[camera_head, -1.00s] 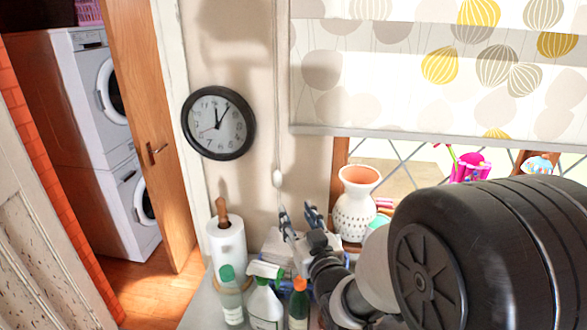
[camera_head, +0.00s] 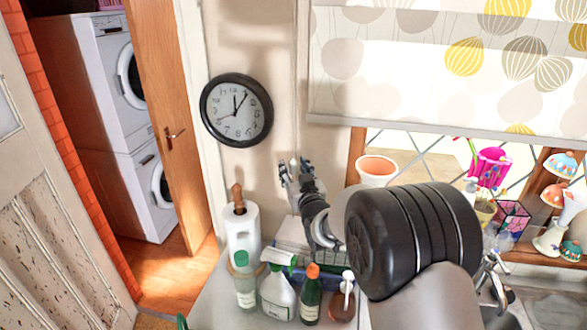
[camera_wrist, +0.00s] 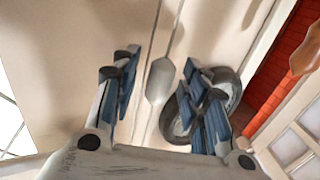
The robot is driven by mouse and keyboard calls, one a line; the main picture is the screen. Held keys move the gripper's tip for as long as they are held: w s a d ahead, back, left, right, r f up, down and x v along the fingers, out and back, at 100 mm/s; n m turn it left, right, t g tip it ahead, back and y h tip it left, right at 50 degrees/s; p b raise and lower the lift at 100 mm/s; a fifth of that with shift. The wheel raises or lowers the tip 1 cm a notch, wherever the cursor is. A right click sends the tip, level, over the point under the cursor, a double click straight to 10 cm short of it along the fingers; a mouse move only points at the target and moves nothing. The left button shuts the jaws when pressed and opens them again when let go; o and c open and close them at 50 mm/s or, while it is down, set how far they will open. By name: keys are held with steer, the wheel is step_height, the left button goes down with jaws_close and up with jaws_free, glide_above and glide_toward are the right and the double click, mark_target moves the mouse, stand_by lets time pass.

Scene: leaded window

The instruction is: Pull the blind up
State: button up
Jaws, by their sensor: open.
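The patterned blind (camera_head: 400,65) hangs over the upper part of the leaded window, its bottom edge above the sill objects. Its pull cord (camera_head: 296,70) runs down the wall beside the clock. The cord's pale end knob (camera_wrist: 159,80) sits between my gripper's fingers in the wrist view, with space visible on both sides. My gripper (camera_head: 295,172) is open and points up at the cord's lower end in the head view; it also shows in the wrist view (camera_wrist: 162,95). The knob is small and partly lost among the fingertips in the head view.
A wall clock (camera_head: 236,110) hangs just left of the cord. Below stand a paper towel roll (camera_head: 242,232), a spray bottle (camera_head: 277,295) and other bottles. A vase (camera_head: 376,170) and colourful ornaments line the sill. A wooden door (camera_head: 165,110) stands at left.

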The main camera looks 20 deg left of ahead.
steer(key=shift+w+a, duration=0.2)
steer(key=shift+w, duration=0.15)
jaws_close()
stand_by(0.4)
